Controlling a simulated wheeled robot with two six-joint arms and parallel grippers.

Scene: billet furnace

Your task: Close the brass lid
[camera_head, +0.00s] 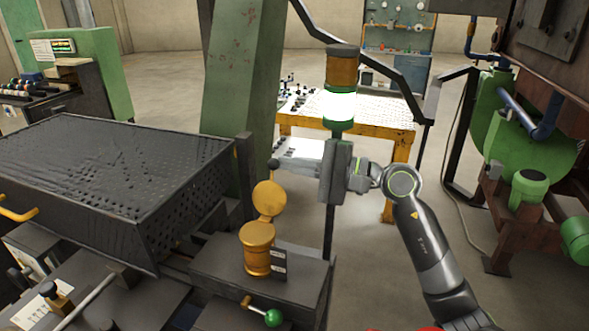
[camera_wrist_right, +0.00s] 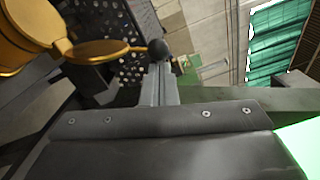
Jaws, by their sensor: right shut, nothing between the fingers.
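A round brass pot (camera_head: 258,255) stands on a dark box-shaped stand, and its round brass lid (camera_head: 269,200) is tilted up, open, at the pot's back edge. In the right wrist view the lid (camera_wrist_right: 100,49) shows nearly edge-on, beside the pot (camera_wrist_right: 28,40). My right gripper (camera_head: 276,163) is shut and empty, pointing left, just above and behind the lid in the head view. A dark ball (camera_wrist_right: 158,48) shows at the fingertips, close to the lid's rim; I cannot tell whether they touch. My left gripper is not in view.
A green-knobbed lever (camera_head: 272,317) sticks out at the front of the dark stand (camera_head: 305,275). A large black perforated bin (camera_head: 95,165) is to the left. A green column (camera_head: 243,70), a pole with a lit lamp (camera_head: 340,105) and a yellow-edged table (camera_head: 385,130) stand behind.

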